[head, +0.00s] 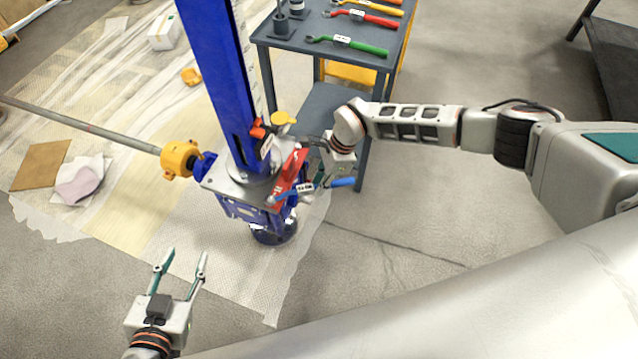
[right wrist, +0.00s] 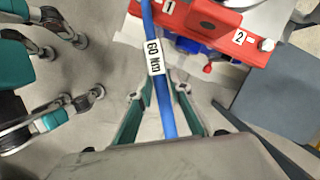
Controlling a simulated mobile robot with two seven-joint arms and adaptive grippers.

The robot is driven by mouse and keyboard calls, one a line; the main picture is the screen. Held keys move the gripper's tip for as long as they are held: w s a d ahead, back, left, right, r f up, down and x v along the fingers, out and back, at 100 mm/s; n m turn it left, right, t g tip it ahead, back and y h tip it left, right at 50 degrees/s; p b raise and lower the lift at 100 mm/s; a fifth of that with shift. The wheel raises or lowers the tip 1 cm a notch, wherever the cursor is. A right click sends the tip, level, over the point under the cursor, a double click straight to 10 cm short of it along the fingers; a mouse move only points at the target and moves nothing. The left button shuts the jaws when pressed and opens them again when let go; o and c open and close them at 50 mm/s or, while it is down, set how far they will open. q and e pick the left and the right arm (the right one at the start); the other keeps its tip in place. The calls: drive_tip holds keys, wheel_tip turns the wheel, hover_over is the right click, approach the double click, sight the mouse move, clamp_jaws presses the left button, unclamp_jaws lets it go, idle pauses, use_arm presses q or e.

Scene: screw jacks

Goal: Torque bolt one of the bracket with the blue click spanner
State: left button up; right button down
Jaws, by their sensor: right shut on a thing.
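The blue click spanner (head: 343,182) lies roughly level at the red bracket (head: 291,175) on the blue screw jack (head: 218,75). My right gripper (head: 322,182) is shut on the spanner's handle. In the right wrist view the spanner (right wrist: 165,112), labelled "60 Nm", runs up between the fingers (right wrist: 161,92) and passes beside the bracket's "1" label. The spanner's head is beyond that view's top edge, so I cannot tell whether it is on bolt one. Bolt two (right wrist: 266,45) shows beside the "2" label on the bracket (right wrist: 215,17). My left gripper (head: 182,262) is open and empty, low at the left.
A dark tool trolley (head: 300,32) holds green (head: 347,43), red (head: 360,17) and yellow (head: 378,11) spanners. A long bar (head: 85,127) reaches left from the jack. A plastic sheet (head: 130,200) covers the floor.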

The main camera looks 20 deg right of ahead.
use_arm(q)
drive_tip(key=shift+r, duration=0.15)
use_arm(e)
drive_tip(key=shift+w+d+r, duration=0.1)
drive_tip(key=shift+r, duration=0.1)
drive_tip(key=shift+r+p, duration=0.55)
drive_tip(key=shift+r, duration=0.35)
use_arm(q)
drive_tip(key=shift+w+r, duration=0.3)
drive_tip(key=shift+r, duration=0.55)
use_arm(e)
drive_tip(key=shift+d, duration=0.1)
drive_tip(key=d, duration=0.2)
drive_tip(key=d+r, duration=0.1)
drive_tip(key=d, duration=0.1)
drive_tip(key=shift+r+p, duration=0.15)
drive_tip(key=shift+p, duration=0.25)
use_arm(q)
drive_tip(key=shift+w+r, duration=0.25)
drive_tip(key=shift+r, duration=0.55)
use_arm(e)
drive_tip(key=shift+d, duration=0.4)
drive_tip(key=shift+r, duration=0.1)
